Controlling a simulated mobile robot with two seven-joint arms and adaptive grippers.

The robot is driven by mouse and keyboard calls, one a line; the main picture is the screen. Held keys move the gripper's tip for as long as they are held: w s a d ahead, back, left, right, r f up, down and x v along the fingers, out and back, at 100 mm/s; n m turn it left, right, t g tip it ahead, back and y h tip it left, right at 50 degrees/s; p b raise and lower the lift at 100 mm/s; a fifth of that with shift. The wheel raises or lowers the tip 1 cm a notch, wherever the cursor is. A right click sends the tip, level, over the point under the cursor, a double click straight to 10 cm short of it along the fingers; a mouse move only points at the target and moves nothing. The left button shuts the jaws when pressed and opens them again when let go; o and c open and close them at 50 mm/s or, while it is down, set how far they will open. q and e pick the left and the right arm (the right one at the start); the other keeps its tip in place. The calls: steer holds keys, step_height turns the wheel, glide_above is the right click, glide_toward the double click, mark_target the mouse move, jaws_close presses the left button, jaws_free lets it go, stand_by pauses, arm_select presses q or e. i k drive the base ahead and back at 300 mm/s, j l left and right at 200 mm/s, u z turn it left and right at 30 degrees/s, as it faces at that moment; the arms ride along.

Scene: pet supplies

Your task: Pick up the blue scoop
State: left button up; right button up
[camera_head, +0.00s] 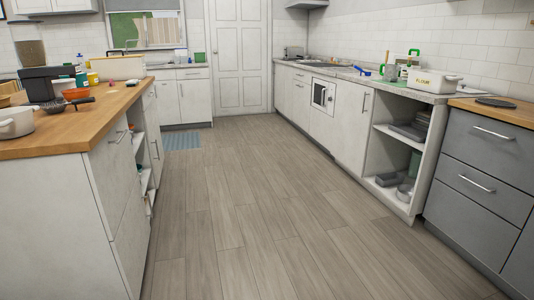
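A small blue item (362,70) lies on the right-hand counter, left of the green-handled item. It could be the blue scoop, but it is too small and far to tell its shape for sure.
A wooden-topped island (62,136) with bowls and pots stands at the left. Grey drawers (485,165) stand at the near right. The wooden floor (240,200) between is clear, with a blue mat (182,142) farther back.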

mark_target(369, 75)
steer(key=i+u, duration=0.1)
steer(key=i, duration=3.25)
steer(key=i+z, duration=0.3)
steer(key=i, duration=0.15)
steer(key=i+j+z, duration=0.25)
steer(key=i, duration=0.2)
steer(key=i+j+z, duration=0.5)
steer(key=z, duration=0.15)
steer(key=i+j+z, duration=0.55)
steer(key=j+z, duration=0.2)
steer(key=i+j+z, duration=0.15)
steer(key=j+z, duration=0.25)
steer(key=i+j+z, duration=0.1)
steer(key=j+z, duration=0.25)
steer(key=j, duration=0.1)
